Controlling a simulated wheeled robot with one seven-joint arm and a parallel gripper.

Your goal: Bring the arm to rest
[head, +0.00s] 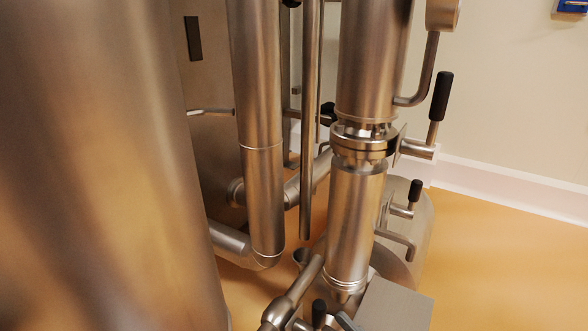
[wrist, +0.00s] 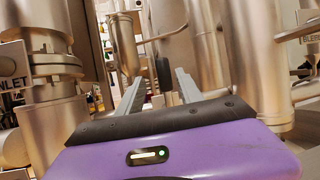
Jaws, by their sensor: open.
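My gripper (wrist: 159,74) shows in the wrist view, with its purple body (wrist: 180,150) across the bottom and two grey fingers pointing up and away. The fingers stand apart with nothing held between them. A black handle (wrist: 163,73) shows in the gap, behind the fingers; I cannot tell how far away it is. Steel pipes and vessels fill the view beyond. I cannot make out my gripper in the head view.
In the head view, a large steel vessel (head: 90,170) fills the left. A vertical pipe (head: 258,110) and a clamped column (head: 355,215) stand mid-view. A black-handled lever (head: 441,97) juts out to the right. Orange floor (head: 490,260) is clear at the right.

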